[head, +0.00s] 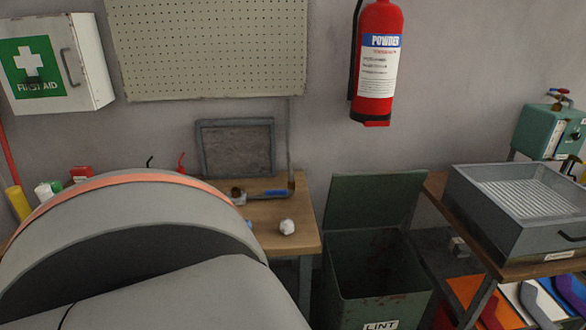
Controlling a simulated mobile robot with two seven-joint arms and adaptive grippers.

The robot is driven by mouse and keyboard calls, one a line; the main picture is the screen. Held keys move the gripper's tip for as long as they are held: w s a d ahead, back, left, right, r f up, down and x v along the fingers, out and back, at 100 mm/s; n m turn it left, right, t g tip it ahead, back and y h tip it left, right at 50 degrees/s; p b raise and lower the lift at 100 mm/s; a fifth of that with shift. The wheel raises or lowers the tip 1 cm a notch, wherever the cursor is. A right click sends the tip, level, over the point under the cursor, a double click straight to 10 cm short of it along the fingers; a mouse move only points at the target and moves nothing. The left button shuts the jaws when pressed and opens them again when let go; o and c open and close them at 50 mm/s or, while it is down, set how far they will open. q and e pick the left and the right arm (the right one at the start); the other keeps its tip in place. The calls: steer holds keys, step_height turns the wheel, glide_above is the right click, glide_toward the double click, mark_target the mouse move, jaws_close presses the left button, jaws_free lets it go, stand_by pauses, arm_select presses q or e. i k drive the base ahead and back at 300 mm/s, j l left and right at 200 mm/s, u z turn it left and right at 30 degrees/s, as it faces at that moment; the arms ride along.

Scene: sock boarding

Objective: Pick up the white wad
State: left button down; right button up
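The white wad (287,227) is a small, roundish lump. It lies on the wooden table (300,246), near the table's front right corner. A large grey arm link of mine with an orange band fills the lower left and hides much of the table left of the wad. Neither gripper shows in the head view.
A blue-handled tool (268,193) and a small brownish item (238,196) lie behind the wad. An open green lint bin (375,299) stands right of the table. A grey metal tray (480,230) sits on a bench further right.

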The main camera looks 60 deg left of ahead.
mark_target(287, 225)
steer(key=u, duration=1.95)
